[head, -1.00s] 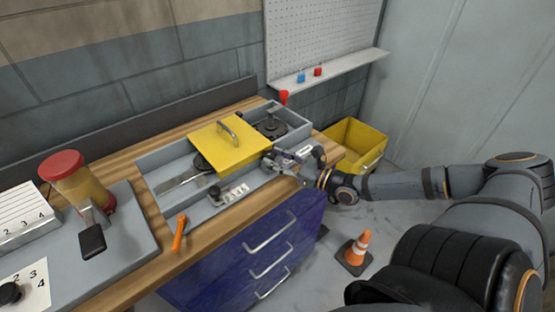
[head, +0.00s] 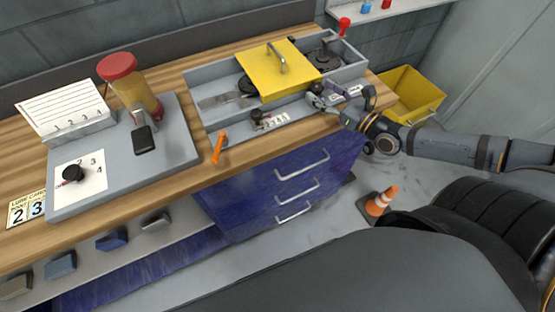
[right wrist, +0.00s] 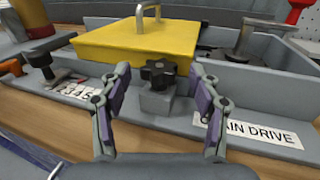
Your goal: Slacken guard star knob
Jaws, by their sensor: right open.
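The black star knob (right wrist: 158,72) sits on a grey block at the front edge of the yellow guard (right wrist: 115,42), which has a metal handle. In the right wrist view my right gripper (right wrist: 160,80) is open, with one finger on each side of the knob and gaps between. The knob lies beyond the fingertips or between them; I cannot tell exactly. In the head view the right gripper (head: 318,99) is at the front right corner of the yellow guard (head: 270,75) and hides the knob. My left gripper is not in view.
A "MAIN DRIVE" label (right wrist: 262,133) is on the tray front. A black lever (head: 256,117) and an orange handle (head: 219,147) stand to the left. A red-capped jar (head: 130,90) is farther left. A yellow bin (head: 412,92) and a traffic cone (head: 382,201) are on the floor.

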